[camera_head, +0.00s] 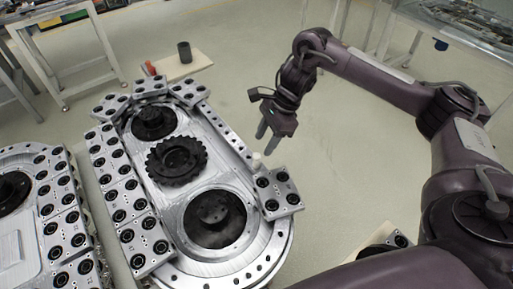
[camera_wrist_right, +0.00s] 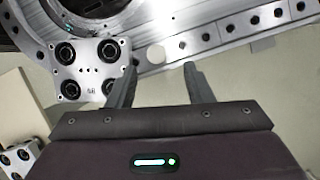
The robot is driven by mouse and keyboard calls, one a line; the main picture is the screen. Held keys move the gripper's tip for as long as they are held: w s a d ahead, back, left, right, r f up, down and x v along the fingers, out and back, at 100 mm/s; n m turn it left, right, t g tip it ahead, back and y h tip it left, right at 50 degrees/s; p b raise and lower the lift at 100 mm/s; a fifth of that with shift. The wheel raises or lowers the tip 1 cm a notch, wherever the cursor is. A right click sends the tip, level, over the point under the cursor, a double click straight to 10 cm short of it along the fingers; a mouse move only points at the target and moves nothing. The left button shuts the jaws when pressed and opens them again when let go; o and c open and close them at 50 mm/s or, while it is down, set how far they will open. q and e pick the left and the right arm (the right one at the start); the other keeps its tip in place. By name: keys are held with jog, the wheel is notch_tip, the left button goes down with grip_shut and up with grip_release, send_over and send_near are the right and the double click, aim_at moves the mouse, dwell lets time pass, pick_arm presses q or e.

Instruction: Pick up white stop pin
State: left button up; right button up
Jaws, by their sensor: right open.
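The white stop pin (camera_head: 256,160) stands at the right edge of the metal ring track (camera_head: 231,141), beside a bearing block (camera_head: 278,192). In the right wrist view the white stop pin (camera_wrist_right: 156,54) shows from above as a pale round top. My right gripper (camera_head: 265,143) is open and empty, just above the pin and pointing down at it. In the right wrist view its fingertips (camera_wrist_right: 159,70) are spread apart, and the pin shows just beyond the gap between them. My left gripper is not in view.
Several bearing blocks line the track, and a black toothed gear (camera_head: 177,160) sits in its middle. A second track (camera_head: 22,240) stands at the left. A black cup (camera_head: 185,52) and an orange item (camera_head: 151,68) stand behind.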

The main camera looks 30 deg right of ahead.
aim_at(258, 155)
jog(key=shift+s+a+f, duration=0.15)
jog(key=shift+a+f, duration=0.05)
jog(key=shift+f, duration=0.4)
jog(key=shift+s+a+f, duration=0.2)
jog(key=shift+a+f, duration=0.2)
jog(key=shift+f, duration=0.05)
jog(key=x, duration=0.3)
jog(key=shift+w+a+f, duration=0.1)
jog(key=shift+w+f, duration=0.05)
jog(key=shift+w+a+f, duration=0.1)
jog(key=shift+f, duration=0.45)
jog(key=shift+c, duration=0.4)
jog(key=c, duration=0.5)
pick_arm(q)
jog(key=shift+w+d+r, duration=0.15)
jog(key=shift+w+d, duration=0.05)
pick_arm(e)
grip_shut()
